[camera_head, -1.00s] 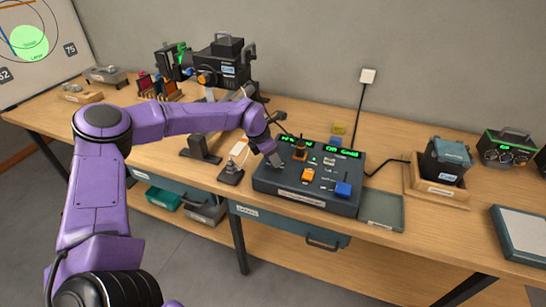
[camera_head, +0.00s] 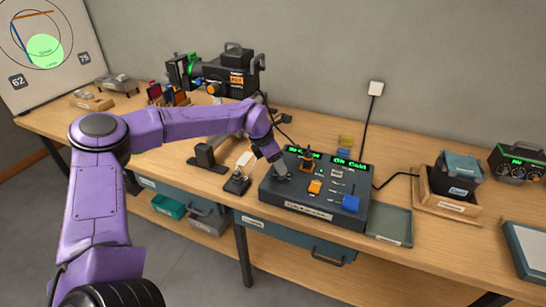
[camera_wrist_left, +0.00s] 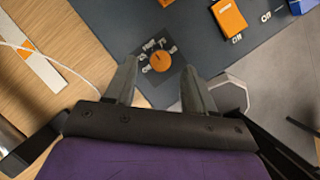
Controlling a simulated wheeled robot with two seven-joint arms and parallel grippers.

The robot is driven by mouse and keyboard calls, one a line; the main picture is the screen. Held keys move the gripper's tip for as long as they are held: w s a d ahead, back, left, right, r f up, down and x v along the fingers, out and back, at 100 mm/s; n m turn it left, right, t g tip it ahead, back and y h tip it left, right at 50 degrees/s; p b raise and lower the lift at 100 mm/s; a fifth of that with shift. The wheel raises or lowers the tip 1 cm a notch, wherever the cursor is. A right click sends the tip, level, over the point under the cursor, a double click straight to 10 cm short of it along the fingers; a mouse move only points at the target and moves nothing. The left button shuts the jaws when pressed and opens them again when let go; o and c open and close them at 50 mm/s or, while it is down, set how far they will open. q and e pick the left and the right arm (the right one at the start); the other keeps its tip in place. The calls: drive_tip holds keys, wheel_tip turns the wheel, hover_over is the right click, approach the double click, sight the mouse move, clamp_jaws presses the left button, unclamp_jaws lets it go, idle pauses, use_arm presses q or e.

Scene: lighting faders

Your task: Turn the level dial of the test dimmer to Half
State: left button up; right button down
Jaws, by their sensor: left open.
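The dark blue-grey console (camera_head: 310,211) stands on the bench with a lit green display and coloured caps. In the left wrist view, an orange round dial (camera_wrist_left: 161,62) sits near the console's edge, with small white labels around it that are too blurred to read. Its setting cannot be told. My left gripper (camera_head: 281,171) is over the left part of the console and hides the dial in the head view. In the wrist view its fingers (camera_wrist_left: 160,80) are open, one on each side of the dial, with no clear contact. My right gripper is not in view.
An orange cap (camera_head: 315,187) and a blue cap (camera_head: 350,203) stand up on the console, right of my gripper. A small device with a white tag (camera_head: 237,183) is just left of it. A shallow grey tray (camera_head: 390,224) lies to the right.

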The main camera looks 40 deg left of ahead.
use_arm(q)
drive_tip(key=b+v, duration=0.1)
drive_tip(key=v, duration=0.6)
drive_tip(key=shift+s+a, duration=0.15)
